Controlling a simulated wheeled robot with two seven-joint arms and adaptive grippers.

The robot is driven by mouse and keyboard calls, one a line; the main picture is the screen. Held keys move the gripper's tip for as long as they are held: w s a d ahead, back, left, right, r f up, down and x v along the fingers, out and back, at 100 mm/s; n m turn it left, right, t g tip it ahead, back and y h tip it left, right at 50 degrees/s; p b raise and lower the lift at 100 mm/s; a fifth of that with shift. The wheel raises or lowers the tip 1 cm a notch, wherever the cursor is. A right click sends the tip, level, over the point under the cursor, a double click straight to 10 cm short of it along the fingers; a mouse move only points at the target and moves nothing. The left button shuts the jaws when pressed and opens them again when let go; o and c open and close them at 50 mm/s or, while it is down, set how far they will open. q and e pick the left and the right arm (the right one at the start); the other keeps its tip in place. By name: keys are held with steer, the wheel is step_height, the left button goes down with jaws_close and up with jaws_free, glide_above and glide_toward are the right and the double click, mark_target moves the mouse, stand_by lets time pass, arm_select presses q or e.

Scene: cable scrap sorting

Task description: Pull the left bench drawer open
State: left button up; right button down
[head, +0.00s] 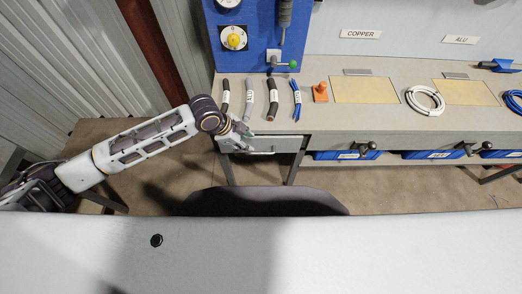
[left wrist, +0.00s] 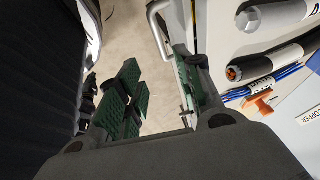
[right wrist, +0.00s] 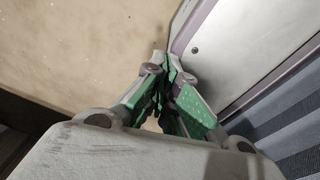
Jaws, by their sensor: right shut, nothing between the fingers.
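The left bench drawer (head: 282,145) is a grey front under the left end of the bench, and it looks closed. My left gripper (head: 240,132) is at the drawer's left part, just below the bench edge. In the left wrist view, my left gripper (left wrist: 160,92) is open, with green pads apart and floor between them. The pale bar handle (left wrist: 155,30) is just beyond the fingertips, nearer the right finger; I cannot tell whether it touches. My right gripper (right wrist: 168,88) is shut and empty in the right wrist view, and does not show in the head view.
Blue bins (head: 345,155) hang under the bench to the right. A dark rounded seat-like shape (head: 262,202) is in front of the drawer.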

mark_target(261, 153)
steer(key=shift+a, duration=0.2)
